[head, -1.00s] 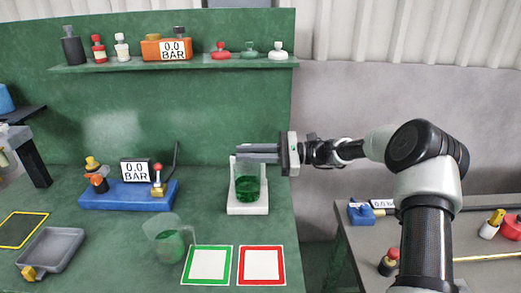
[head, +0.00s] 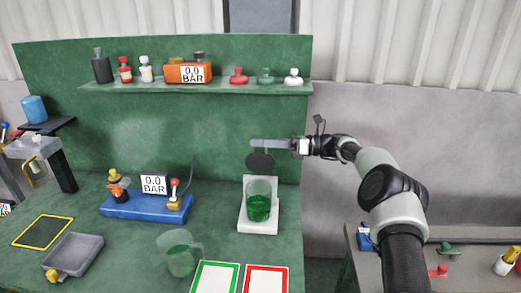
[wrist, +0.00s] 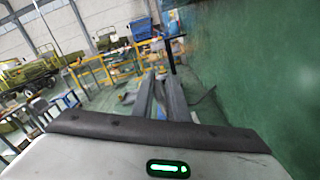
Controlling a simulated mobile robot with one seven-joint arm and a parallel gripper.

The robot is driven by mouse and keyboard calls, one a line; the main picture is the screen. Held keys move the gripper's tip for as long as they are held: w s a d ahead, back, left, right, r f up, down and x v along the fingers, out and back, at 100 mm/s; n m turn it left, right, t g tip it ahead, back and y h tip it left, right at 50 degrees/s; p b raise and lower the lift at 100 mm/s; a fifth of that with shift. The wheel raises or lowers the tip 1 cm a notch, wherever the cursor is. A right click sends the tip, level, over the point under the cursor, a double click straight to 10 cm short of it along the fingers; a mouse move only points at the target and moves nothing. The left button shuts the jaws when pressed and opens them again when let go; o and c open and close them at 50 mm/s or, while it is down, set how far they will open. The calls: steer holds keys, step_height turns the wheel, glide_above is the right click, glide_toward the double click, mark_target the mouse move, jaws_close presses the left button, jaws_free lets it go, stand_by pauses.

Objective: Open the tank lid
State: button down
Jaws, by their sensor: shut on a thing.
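The clear tank (head: 258,188) holds green liquid and stands on a white base (head: 258,228) at the right of the green bench. A dark round lid (head: 260,165) is up above the tank's open top, its flat face turned toward the head camera. My gripper (head: 258,146) comes in from the right with its fingers at the lid's upper edge, shut on it. In the wrist view my two grey fingers (wrist: 158,95) point forward close together. A thin dark upright piece stands at their tips; I cannot tell whether it is the lid.
A shelf (head: 210,88) with bottles, knobs and an orange gauge box (head: 187,73) runs behind. A blue gauge unit (head: 146,206), a glass jug (head: 179,255) and a grey tray (head: 75,256) are on the bench. A second table (head: 450,262) is at the right.

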steer(key=shift+w+f+m, duration=0.1)
steer(key=shift+w+m, duration=0.5)
steer(key=shift+w, duration=0.05)
steer(key=c, duration=1.9)
jaws_free()
steer(key=shift+o, duration=0.2)
steer(key=shift+d, duration=0.15)
steer(key=d+b, duration=0.2)
steer(key=d, duration=0.5)
steer(key=shift+d+b, duration=0.15)
steer(key=shift+b, duration=0.15)
